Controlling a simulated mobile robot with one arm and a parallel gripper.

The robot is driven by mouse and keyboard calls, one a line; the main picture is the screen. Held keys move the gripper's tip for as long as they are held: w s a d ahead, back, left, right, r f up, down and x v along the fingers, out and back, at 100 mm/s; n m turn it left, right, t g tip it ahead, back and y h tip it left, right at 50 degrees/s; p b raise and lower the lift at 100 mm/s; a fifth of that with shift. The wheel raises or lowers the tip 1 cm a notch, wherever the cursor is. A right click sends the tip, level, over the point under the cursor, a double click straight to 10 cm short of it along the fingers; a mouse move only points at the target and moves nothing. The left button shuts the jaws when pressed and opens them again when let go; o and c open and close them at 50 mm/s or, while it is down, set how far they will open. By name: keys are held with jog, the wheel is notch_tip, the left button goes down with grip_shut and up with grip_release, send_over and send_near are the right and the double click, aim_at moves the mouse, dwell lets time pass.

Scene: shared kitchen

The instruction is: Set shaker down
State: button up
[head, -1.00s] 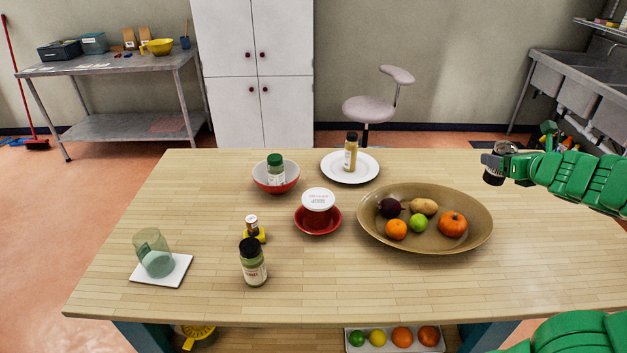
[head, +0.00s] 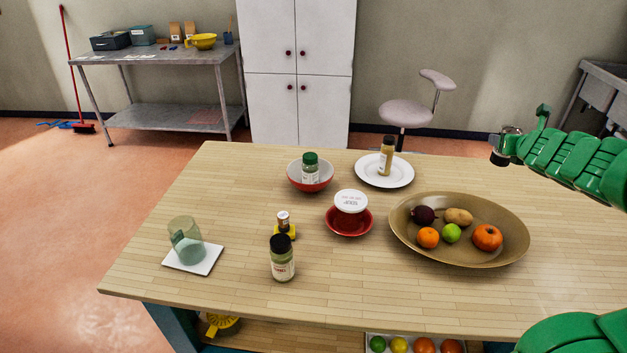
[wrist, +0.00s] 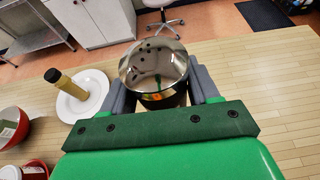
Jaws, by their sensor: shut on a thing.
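My gripper (head: 503,158) is at the right of the head view, above the far right part of the wooden table (head: 330,298). In the wrist view its two grey fingers are shut on a shaker (wrist: 155,72), a round container with a shiny metal top with several dark holes. The shaker is held up off the table. In the head view it is small and dark at the end of my arm, partly hidden by the gripper.
A white plate (head: 403,175) with a bottle (head: 386,156) stands left of my gripper. A brown bowl (head: 512,250) of fruit is nearer. Bowls, jars and a glass (head: 186,240) on a white tile (head: 208,262) stand further left. The table's far right looks clear in the wrist view.

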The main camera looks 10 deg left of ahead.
jog(key=w+a+r+m+g+h, duration=0.1)
jog(key=w+a+m+h, duration=0.1)
jog(key=w+a, duration=0.6)
jog(key=w+a+r+m+h, duration=0.1)
jog(key=w+a+m+h, duration=0.2)
jog(key=a, duration=0.9)
jog(key=a+m+g+h, duration=0.1)
jog(key=a+h, duration=0.1)
jog(key=a, duration=1.4)
jog(key=s+a+m+g+h, duration=0.1)
jog(key=s+a, duration=0.5)
jog(key=a, duration=0.3)
jog(key=s+a+m+h, duration=0.1)
jog(key=s+a, duration=0.6)
jog(key=a, duration=0.3)
jog(key=s+a+m+g, duration=0.1)
jog(key=s+a, duration=0.5)
jog(key=a, duration=0.3)
jog(key=w+a+f, duration=0.3)
jog(key=w+f, duration=0.3)
jog(key=f, duration=0.1)
jog(key=w+a+f, duration=0.3)
jog(key=w+f, duration=0.2)
jog(key=f, duration=0.3)
jog(key=shift+w+a, duration=0.35)
jog(key=shift+a, duration=0.05)
jog(key=shift+f, duration=0.15)
